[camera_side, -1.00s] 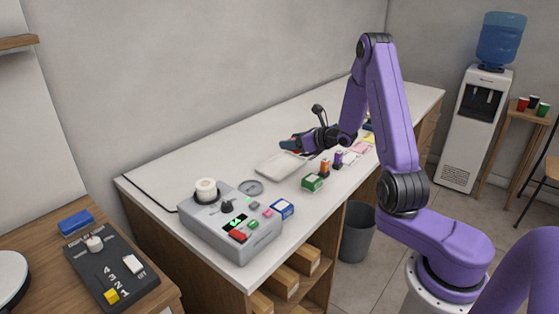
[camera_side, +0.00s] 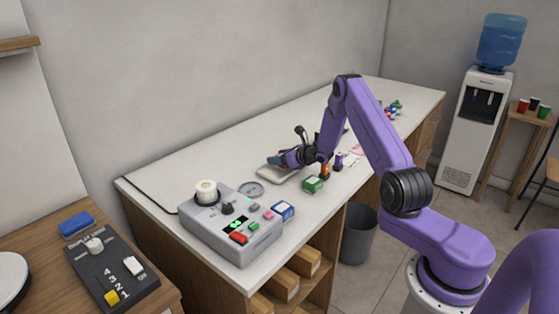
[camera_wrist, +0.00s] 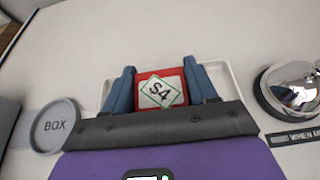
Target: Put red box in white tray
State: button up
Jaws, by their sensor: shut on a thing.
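The red box (camera_wrist: 161,90), with a white face and a "$4" label, is between the two blue fingers of my gripper (camera_wrist: 164,88) in the wrist view. My gripper is shut on it. The white tray (camera_wrist: 220,72) lies directly behind and under the box, with its rim showing on both sides. In the side view my gripper (camera_side: 274,160) is low over the white tray (camera_side: 270,176). The box is hidden there by the fingers. I cannot tell whether the box touches the tray floor.
A round grey dish marked "BOX" (camera_wrist: 56,126) lies left of the tray, and a silver bell (camera_wrist: 290,88) stands at its right.

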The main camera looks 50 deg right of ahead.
jog(key=shift+f, duration=0.5)
jog(key=shift+f, duration=0.15)
jog(key=o, duration=1.2)
jog(key=shift+c, duration=0.2)
